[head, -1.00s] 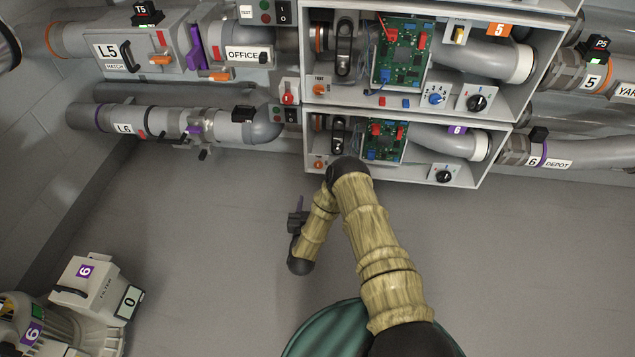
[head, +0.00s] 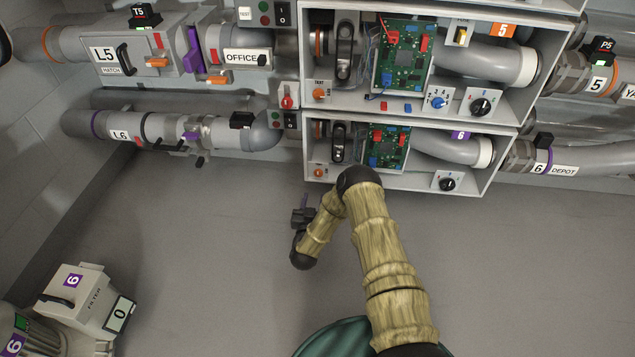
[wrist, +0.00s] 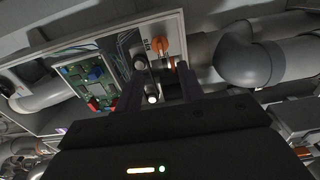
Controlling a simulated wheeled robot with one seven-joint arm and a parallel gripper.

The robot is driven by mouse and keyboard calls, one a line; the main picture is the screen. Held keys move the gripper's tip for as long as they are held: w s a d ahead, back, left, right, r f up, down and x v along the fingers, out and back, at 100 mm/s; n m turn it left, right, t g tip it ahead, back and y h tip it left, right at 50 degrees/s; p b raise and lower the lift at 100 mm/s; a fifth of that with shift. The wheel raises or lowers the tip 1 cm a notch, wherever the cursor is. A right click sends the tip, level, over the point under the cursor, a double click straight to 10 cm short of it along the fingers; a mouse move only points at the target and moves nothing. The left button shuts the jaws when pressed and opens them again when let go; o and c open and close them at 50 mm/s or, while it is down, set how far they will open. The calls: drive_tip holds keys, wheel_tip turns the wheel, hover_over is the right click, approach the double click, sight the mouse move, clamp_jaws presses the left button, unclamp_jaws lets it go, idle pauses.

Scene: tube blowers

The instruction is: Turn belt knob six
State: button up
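The lower box, marked with a purple 6 (head: 461,135), holds two knobs. A small orange knob (head: 318,173) is at its lower left, below the black belt loop (head: 338,142). A black knob (head: 447,184) on a white plate is at its lower right. No readable label tells me which one is the belt knob. My gripper (head: 303,205) is below the box's left end, apart from it. In the wrist view its two fingers (wrist: 160,88) stand apart with nothing held. The orange knob (wrist: 161,45) shows beyond them, near the belt loop's pulleys (wrist: 146,80).
The upper box, marked 5 (head: 502,31), has similar orange, blue and black knobs. The L6 pipe (head: 170,130) runs left of the lower box. A filter unit (head: 85,297) stands at the lower left. The floor below the boxes is clear.

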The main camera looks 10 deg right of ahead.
sight(318, 175)
drive_tip(key=b+x, duration=0.5)
drive_tip(key=x, duration=0.5)
drive_tip(key=shift+f, duration=0.2)
drive_tip(key=shift+w+d+r, duration=0.1)
drive_tip(key=shift+w+r, duration=0.05)
drive_tip(key=shift+w, duration=0.2)
drive_tip(key=shift+c, duration=0.5)
drive_tip(key=c, duration=0.6)
